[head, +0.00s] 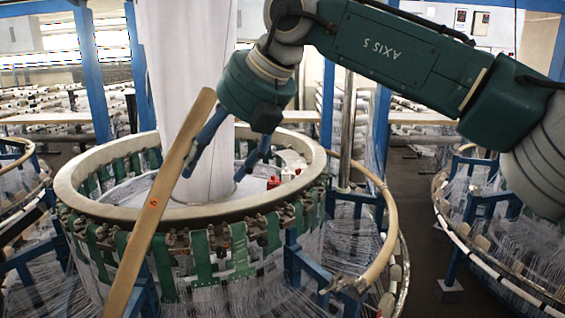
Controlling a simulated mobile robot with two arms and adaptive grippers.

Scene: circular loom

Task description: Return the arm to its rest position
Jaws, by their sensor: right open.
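My right arm (400,60), dark green with "AXIS 5" on it, comes in from the upper right. My right gripper (214,174) has two blue fingers that point down and are spread apart, with nothing seen between them but the white fabric tube behind. It hangs over the opening of the circular loom, whose beige top ring (90,207) lies below and around it. The white fabric tube (185,60) rises from the middle of the loom. My left gripper is not in view.
A long wooden bar (155,205) slants in front of the loom, left of my right gripper. A small red part (273,182) sits inside the ring. A curved tan rail (388,225) runs at the loom's right. Blue posts (90,70) stand behind. Another loom (500,270) stands at right.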

